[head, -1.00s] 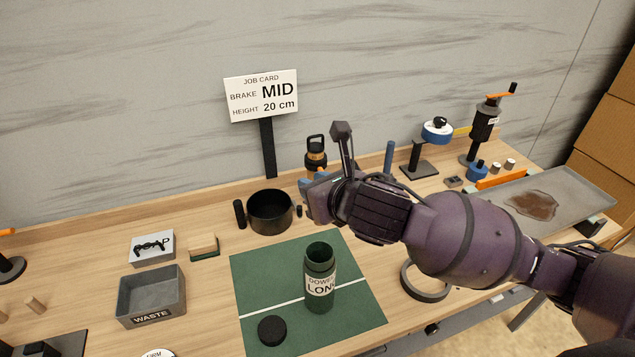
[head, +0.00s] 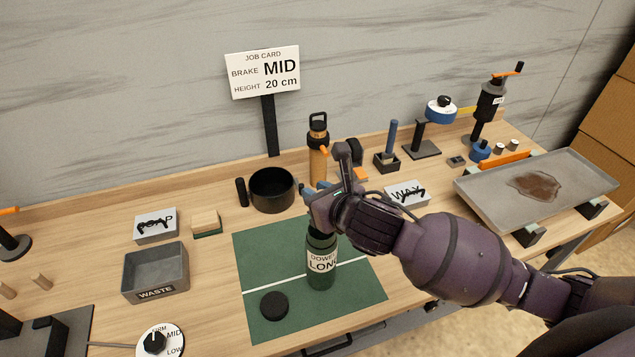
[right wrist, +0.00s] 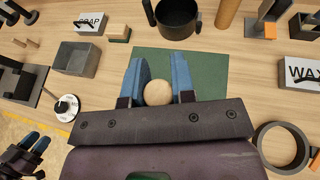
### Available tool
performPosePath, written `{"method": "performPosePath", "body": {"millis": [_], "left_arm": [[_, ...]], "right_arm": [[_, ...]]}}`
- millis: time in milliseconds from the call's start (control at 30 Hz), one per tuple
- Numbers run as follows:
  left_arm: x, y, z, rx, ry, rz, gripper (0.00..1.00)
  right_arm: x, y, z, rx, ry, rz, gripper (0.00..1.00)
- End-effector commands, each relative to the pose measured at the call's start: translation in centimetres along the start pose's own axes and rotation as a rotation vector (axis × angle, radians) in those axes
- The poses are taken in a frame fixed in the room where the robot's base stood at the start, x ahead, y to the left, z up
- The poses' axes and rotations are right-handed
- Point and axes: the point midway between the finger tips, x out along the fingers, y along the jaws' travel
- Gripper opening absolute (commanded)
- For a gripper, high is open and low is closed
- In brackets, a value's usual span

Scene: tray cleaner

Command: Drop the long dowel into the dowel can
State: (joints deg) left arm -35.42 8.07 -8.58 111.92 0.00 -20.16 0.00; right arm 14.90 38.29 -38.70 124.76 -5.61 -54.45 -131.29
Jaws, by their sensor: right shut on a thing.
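The dowel can (head: 321,268) is a dark green cylinder labelled "DOWEL LONG", upright on the green mat (head: 265,250). Its mouth is covered by my right gripper (head: 313,192), which is right above it in the head view. In the right wrist view, the blue fingers of my right gripper (right wrist: 158,90) are shut on the long dowel (right wrist: 158,92), seen end-on as a pale round wooden face. The dowel's lower part is hidden, so I cannot tell whether it is inside the can. My left gripper (right wrist: 25,147) shows at the lower left of the wrist view; its opening is unclear.
A black lid (head: 274,305) lies on the mat in front of the can. A black pot (head: 272,190) and an orange-brown bottle (head: 318,165) stand behind. The waste bin (head: 155,272) is left, the wax box (head: 407,194) right, and a stained tray (head: 575,200) far right.

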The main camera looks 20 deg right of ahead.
Motion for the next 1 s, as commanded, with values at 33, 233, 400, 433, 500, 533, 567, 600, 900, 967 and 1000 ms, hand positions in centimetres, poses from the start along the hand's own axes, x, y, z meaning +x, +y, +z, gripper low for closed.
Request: {"method": "performPosePath", "body": {"millis": [33, 233, 400, 433, 500, 533, 567, 600, 900, 967, 1000], "left_arm": [[0.0, 0.0, 0.0, 0.0, 0.0, 0.0, 0.43], [0.0, 0.0, 0.0, 0.0, 0.0, 0.0, 0.43], [0.0, 0.0, 0.0, 0.0, 0.0, 0.0, 0.43], [0.0, 0.0, 0.0, 0.0, 0.0, 0.0, 0.43], [0.0, 0.0, 0.0, 0.0, 0.001, 0.0, 0.43], [0.0, 0.0, 0.0, 0.0, 0.001, 0.0, 0.43], [0.0, 0.0, 0.0, 0.0, 0.001, 0.0, 0.43], [0.0, 0.0, 0.0, 0.0, 0.001, 0.0, 0.43], [0.0, 0.0, -0.1, 0.0, 0.001, 0.0, 0.43], [0.0, 0.0, -0.1, 0.0, 0.001, 0.001, 0.43], [0.0, 0.0, -0.1, 0.0, 0.001, 0.0, 0.43]], "right_arm": [[0.2, 0.0, -0.5, 0.001, 0.003, -0.001, 0.01], [0.8, 0.0, -2.0, 0.001, 0.001, 0.0, 0.01], [1.1, 0.0, -2.7, 0.001, 0.001, 0.0, 0.01], [1.2, 0.0, -2.8, 0.001, 0.001, 0.0, 0.01], [1.2, 0.0, -2.9, 0.0, 0.0, 0.0, 0.01], [1.2, 0.0, -3.0, 0.0, 0.0, 0.0, 0.01], [1.2, 0.0, -3.0, 0.0, 0.0, 0.0, 0.01], [1.2, 0.0, -3.0, 0.0, 0.0, 0.0, 0.01], [1.2, 0.0, -3.0, 0.0, 0.0, 0.0, 0.41], [1.2, 0.0, -3.0, -0.001, 0.0, 0.0, 0.5], [1.2, 0.0, -3.0, -0.001, 0.0, 0.0, 0.54]]}}
